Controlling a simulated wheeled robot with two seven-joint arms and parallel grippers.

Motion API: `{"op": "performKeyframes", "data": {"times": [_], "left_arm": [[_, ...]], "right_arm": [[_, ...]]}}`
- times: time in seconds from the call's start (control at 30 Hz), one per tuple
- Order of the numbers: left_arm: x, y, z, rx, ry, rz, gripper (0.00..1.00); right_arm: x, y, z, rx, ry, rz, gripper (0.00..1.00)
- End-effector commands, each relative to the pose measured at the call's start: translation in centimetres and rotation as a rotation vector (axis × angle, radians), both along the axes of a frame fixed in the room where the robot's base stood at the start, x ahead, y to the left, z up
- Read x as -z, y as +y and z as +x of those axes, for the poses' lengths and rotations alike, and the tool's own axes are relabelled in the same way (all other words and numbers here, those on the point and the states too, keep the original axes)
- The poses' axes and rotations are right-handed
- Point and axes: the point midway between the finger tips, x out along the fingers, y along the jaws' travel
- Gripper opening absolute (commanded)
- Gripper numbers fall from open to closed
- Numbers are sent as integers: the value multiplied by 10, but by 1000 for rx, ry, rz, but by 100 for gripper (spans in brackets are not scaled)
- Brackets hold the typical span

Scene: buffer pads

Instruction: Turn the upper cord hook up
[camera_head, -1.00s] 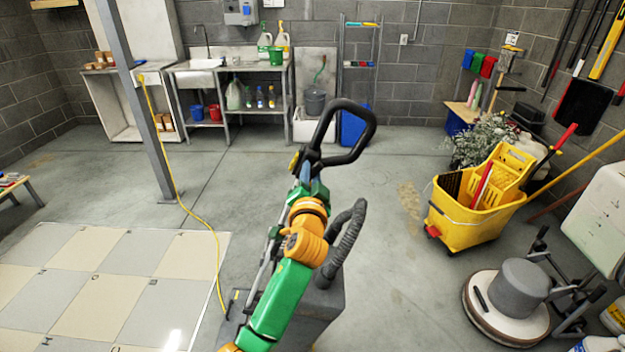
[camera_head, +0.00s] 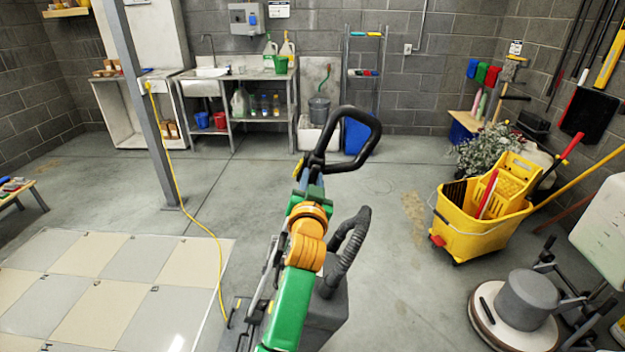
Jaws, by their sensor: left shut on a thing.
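An upright machine with a black loop handle (camera_head: 375,140) and a grey body (camera_head: 325,318) stands in front of me in the head view. A small yellow piece (camera_head: 298,170), which looks like the upper cord hook, shows at the left of its shaft, just below the loop. My left gripper (camera_head: 312,180), on the green and orange arm, reaches up along the shaft and is shut at the hook. The gripper and arm hide most of the hook and shaft, so its exact turn is hard to tell. My right gripper is out of view.
A ribbed grey hose (camera_head: 350,245) curves beside my arm on the right. A yellow mop bucket (camera_head: 480,225) and a round floor machine (camera_head: 520,305) stand at the right. A yellow cord (camera_head: 190,212) runs across the floor at the left. The middle floor is clear.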

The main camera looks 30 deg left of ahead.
Motion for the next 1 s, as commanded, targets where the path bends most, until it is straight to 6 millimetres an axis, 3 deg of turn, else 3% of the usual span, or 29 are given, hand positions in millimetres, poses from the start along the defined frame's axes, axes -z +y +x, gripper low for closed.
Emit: {"op": "performKeyframes", "data": {"times": [0.27, 0.3, 0.4, 0.73, 1.0], "left_arm": [[-3, 0, 0, 1, -7, 1, 0], [-3, 0, 0, 1, -7, 1, 33], [-2, 0, 0, 1, -7, 1, 55], [0, -3, -4, 1, -3, 0, 55], [1, -27, -44, 1, -5, -1, 55]], "right_arm": [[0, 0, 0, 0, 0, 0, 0], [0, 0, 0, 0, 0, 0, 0], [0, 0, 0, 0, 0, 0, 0], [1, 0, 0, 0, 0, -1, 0], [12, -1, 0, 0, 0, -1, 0]]}}
